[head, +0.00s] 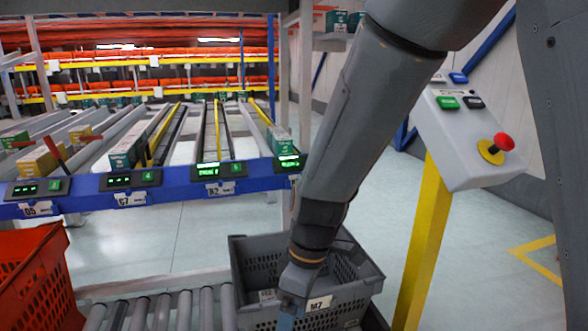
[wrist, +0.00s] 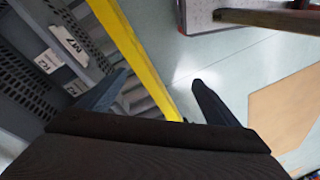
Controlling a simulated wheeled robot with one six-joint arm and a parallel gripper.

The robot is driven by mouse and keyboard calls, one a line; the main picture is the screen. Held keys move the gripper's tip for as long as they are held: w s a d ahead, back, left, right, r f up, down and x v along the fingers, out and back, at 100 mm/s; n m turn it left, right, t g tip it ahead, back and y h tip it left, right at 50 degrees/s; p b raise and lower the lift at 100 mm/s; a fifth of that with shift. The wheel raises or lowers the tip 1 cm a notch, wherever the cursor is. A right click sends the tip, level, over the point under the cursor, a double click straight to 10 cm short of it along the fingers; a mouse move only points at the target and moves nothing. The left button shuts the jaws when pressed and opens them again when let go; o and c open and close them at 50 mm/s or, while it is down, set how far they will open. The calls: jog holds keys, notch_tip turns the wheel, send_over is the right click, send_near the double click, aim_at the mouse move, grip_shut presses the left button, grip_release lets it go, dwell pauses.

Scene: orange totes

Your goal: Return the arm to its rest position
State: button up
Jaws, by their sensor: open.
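My arm reaches down from the top right in the head view, in front of the grey tote. My gripper (wrist: 158,92) shows in the wrist view with its two dark fingers spread apart and nothing between them. In the head view its end shows only partly, low in front of the tote's near side. The grey tote (head: 256,262) has tags on its near wall and stands on the roller conveyor (head: 165,310). The tote also shows at the left of the wrist view (wrist: 28,62). My arm hides part of its inside.
A yellow post (head: 428,235) carries a control box (head: 478,150) with a red button, close to the right of my arm. An orange tote (head: 38,280) stands at the left. A blue-edged flow rack (head: 150,190) with cartons spans behind. Open floor lies beyond the post.

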jog(key=s+a+f+m+t+h+b, duration=0.1)
jog(key=s+a+f+m+b, duration=0.1)
jog(key=s+m+b, duration=0.6)
jog(key=s+d+r+m+p, duration=0.1)
jog(key=d+r+m+p, duration=0.2)
jog(key=d+r+p, duration=0.7)
jog(key=d+r+m+h+p, duration=0.1)
jog(key=d+r+m+p, duration=0.2)
jog(key=d+r+p, duration=0.8)
notch_tip(320, 180, up, 6)
jog(key=p, duration=1)
jog(key=shift+s+d+m+p, duration=0.3)
jog(key=shift+s, duration=0.1)
